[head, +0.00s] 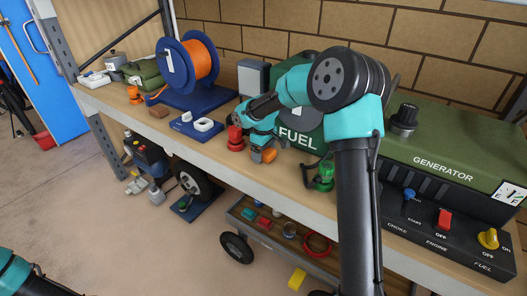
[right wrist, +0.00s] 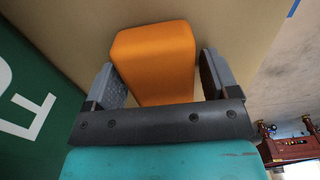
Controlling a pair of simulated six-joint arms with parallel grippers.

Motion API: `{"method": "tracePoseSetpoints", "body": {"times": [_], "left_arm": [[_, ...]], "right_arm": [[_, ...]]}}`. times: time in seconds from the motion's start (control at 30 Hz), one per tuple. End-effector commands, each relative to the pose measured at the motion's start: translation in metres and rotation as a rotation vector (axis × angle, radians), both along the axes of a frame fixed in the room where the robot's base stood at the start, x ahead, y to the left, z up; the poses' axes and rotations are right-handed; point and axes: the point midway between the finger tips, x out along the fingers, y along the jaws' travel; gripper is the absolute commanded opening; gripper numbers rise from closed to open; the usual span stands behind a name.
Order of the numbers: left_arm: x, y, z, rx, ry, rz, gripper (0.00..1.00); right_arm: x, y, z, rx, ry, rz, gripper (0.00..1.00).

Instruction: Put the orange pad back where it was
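The orange pad (right wrist: 155,60) is a block with rounded edges. In the head view the pad (head: 269,155) shows at the end of my right gripper (head: 264,148), by the front edge of the bench, left of the green lantern. I cannot tell whether its underside touches the bench. Only a teal and dark part of my left arm shows at the bottom left of the head view; its gripper is out of frame.
The green fuel can (head: 299,138) is close behind the gripper. A red lantern (head: 235,140) and a green lantern (head: 324,176) flank it. A blue tray (head: 183,127) with white rings, an orange cable reel (head: 201,62) and a generator (head: 445,150) also stand on the bench.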

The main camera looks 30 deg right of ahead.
Motion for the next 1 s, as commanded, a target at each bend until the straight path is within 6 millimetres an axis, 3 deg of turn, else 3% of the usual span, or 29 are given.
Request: {"method": "tracePoseSetpoints", "body": {"times": [0.47, 0.67, 1.0], "left_arm": [[0.0, 0.0, 0.0, 0.0, 0.0, 0.0, 0.74], [0.0, 0.0, 0.0, 0.0, 0.0, 0.0, 0.74], [0.0, 0.0, 0.0, 0.0, 0.0, 0.0, 0.74]], "right_arm": [[0.0, 0.0, 0.007, 0.0, -0.002, 0.0, 0.89], [0.001, 0.0, 0.032, 0.0, -0.004, -0.001, 0.89], [0.0, 0.0, 0.095, 0.0, -0.003, 0.0, 0.89]]}}
